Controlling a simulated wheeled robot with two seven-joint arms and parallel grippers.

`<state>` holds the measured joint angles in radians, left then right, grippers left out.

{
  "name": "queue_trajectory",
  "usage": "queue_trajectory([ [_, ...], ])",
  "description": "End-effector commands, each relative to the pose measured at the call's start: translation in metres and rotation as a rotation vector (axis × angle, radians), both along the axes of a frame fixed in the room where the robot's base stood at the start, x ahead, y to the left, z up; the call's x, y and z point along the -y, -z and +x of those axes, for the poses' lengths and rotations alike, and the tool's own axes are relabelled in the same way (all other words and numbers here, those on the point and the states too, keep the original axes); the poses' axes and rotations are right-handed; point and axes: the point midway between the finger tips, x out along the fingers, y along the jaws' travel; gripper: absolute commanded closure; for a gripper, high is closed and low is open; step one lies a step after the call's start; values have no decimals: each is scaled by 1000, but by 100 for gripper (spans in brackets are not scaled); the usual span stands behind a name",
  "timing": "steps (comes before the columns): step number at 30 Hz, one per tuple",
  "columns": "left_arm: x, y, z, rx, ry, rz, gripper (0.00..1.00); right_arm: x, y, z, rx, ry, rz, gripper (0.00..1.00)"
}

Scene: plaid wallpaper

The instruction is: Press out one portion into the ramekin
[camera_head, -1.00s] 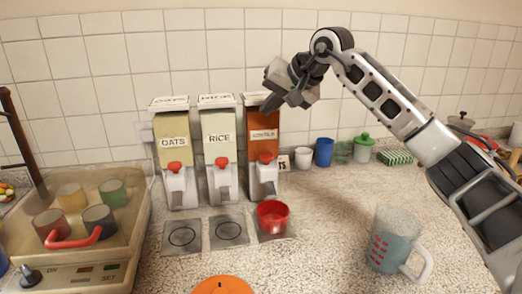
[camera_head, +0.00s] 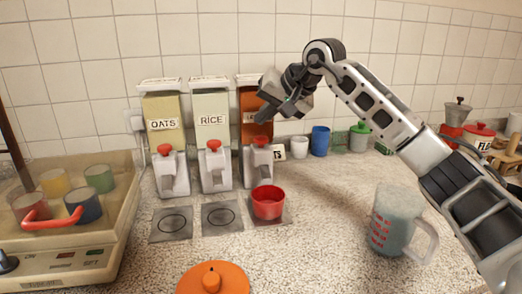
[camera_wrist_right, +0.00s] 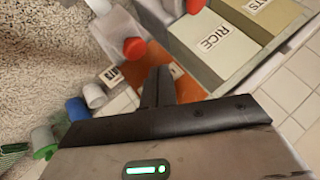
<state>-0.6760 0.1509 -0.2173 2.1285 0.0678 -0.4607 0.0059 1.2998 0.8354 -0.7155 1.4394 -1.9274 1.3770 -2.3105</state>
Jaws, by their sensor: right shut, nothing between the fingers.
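The red ramekin (camera_head: 268,203) stands upright on the dark square pad below the orange-filled dispenser (camera_head: 248,101), the rightmost of three. That dispenser's red knob (camera_head: 261,141) tops its white spout housing. My right gripper (camera_head: 262,115) is shut and empty, pointing down-left in front of the orange dispenser, above the knob and apart from it; it hides part of the label. In the right wrist view, the shut fingers (camera_wrist_right: 158,87) overlap the orange dispenser (camera_wrist_right: 188,86), with a red knob (camera_wrist_right: 135,48) beyond their tips. My left gripper is not in view.
The OATS (camera_head: 164,120) and RICE (camera_head: 212,120) dispensers stand at left, with empty pads before them. A glass-lidded machine (camera_head: 60,245) is far left. An orange lid (camera_head: 212,278), measuring jug (camera_head: 397,222) and blue cup (camera_head: 320,140) are around. The counter's middle is clear.

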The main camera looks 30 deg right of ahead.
Motion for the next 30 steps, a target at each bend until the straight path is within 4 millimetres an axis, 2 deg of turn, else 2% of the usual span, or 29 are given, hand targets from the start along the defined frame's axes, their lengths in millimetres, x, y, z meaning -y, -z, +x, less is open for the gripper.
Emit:
queue_trajectory([
  [1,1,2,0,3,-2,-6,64,1,7,0,1,1,0,100],
  [7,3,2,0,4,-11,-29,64,1,16,0,0,2,0,100],
  [30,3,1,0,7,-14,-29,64,1,16,0,1,1,0,100],
])
